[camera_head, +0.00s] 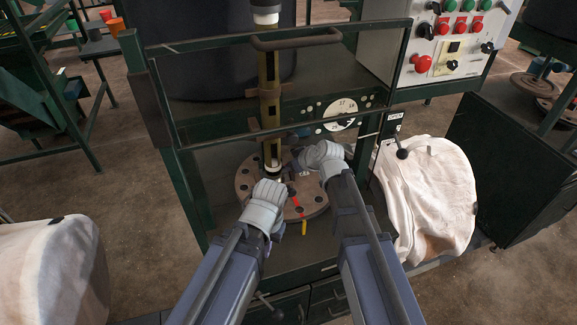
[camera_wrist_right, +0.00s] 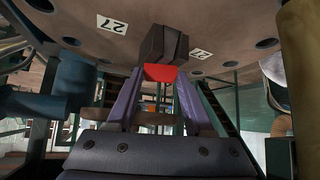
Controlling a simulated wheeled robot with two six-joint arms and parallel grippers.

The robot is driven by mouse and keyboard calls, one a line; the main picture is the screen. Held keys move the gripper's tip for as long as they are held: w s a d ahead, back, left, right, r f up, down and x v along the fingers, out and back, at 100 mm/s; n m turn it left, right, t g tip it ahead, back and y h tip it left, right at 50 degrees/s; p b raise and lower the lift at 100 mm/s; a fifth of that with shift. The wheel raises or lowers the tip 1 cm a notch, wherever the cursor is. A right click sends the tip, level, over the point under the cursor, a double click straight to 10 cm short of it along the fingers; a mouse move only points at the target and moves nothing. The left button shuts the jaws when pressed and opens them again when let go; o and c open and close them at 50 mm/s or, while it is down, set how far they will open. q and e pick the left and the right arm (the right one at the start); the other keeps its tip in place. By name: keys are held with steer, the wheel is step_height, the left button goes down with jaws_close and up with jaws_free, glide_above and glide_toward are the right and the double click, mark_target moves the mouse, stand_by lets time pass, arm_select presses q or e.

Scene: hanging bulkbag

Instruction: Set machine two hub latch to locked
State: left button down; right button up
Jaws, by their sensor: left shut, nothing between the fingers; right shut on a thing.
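A round brown hub plate (camera_head: 245,185) with a ring of holes surrounds the foot of an upright post (camera_head: 269,100). A red and yellow strip (camera_head: 296,205) lies across its front edge. In the right wrist view the plate (camera_wrist_right: 215,30) carries labels reading 27. My right gripper (camera_wrist_right: 162,72) is shut on a dark block with a red face (camera_wrist_right: 165,45), close against the plate; I take this for the hub latch, but its locked or unlocked setting cannot be read. My left gripper (camera_head: 272,183) is shut and empty, low in front of the post.
A green frame with a handle bar (camera_head: 295,40) stands over the plate. A numbered dial (camera_head: 340,112) is behind it. A button panel (camera_head: 455,40) is at upper right. White sacks stand at the right (camera_head: 430,195) and lower left (camera_head: 50,275).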

jaws_close()
steer(key=shift+s+a+m+t+h, duration=0.15)
steer(key=shift+m+t+h, duration=0.15)
steer(key=shift+m, duration=0.3)
steer(key=shift+m+t+h, duration=0.3)
steer(key=shift+m+h, duration=0.3)
steer(key=shift+m, duration=0.2)
steer(key=o, duration=0.7)
jaws_free()
